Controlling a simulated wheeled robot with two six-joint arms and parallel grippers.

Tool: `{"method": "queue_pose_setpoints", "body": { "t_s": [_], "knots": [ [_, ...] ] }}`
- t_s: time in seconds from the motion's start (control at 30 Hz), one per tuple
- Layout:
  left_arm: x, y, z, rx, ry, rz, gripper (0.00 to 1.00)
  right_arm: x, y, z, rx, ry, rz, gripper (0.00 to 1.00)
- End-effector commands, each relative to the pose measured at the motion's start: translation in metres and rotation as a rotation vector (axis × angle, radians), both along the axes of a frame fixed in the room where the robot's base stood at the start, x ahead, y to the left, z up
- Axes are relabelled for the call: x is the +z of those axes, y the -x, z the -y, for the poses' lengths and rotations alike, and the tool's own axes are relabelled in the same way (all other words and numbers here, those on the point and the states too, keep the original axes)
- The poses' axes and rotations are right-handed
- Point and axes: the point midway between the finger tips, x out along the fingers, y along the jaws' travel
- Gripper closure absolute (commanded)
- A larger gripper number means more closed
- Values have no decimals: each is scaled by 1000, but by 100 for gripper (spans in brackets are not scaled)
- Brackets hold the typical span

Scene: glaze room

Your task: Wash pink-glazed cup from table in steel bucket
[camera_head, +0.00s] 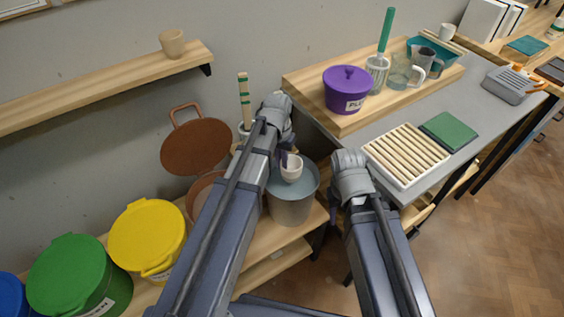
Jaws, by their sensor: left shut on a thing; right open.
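A small pale cup (291,170), its pink glaze hard to make out at this size, is over the mouth of the steel bucket (291,211). My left gripper (284,160) is shut on the cup at its far left side. The cup looks upright; I cannot tell whether its base touches the grey-blue surface inside the bucket. The bucket stands on a low wooden shelf. My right gripper (347,160) is open and empty by the near left edge of the grey table (390,120), right of the bucket; its fingers are mostly hidden.
Green (75,272) and yellow (147,238) lidded tubs and a brown pan-like lid (196,147) are left of my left arm. The table holds a slatted rack (405,154), a green pad (448,130) and a wooden board (330,117) with a purple pot (346,88).

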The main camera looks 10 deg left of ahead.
Motion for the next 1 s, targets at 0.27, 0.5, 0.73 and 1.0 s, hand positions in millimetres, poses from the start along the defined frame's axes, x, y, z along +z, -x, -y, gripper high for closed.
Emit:
{"method": "queue_pose_setpoints", "body": {
  "t_s": [0.27, 0.5, 0.73, 1.0],
  "knots": [
    [21, 0, 0, 0, 0, 0, 100, 21, 0, 0, 0, 0, 0, 55],
    [44, 0, 0, 0, 0, 0, 100, 44, 0, 0, 0, 0, 0, 55],
    [55, 0, 0, 0, 0, 0, 100, 54, 0, 0, 0, 0, 0, 55],
    [53, 0, 0, 0, 0, 0, 100, 53, 0, 0, 0, 0, 0, 55]
  ]
}}
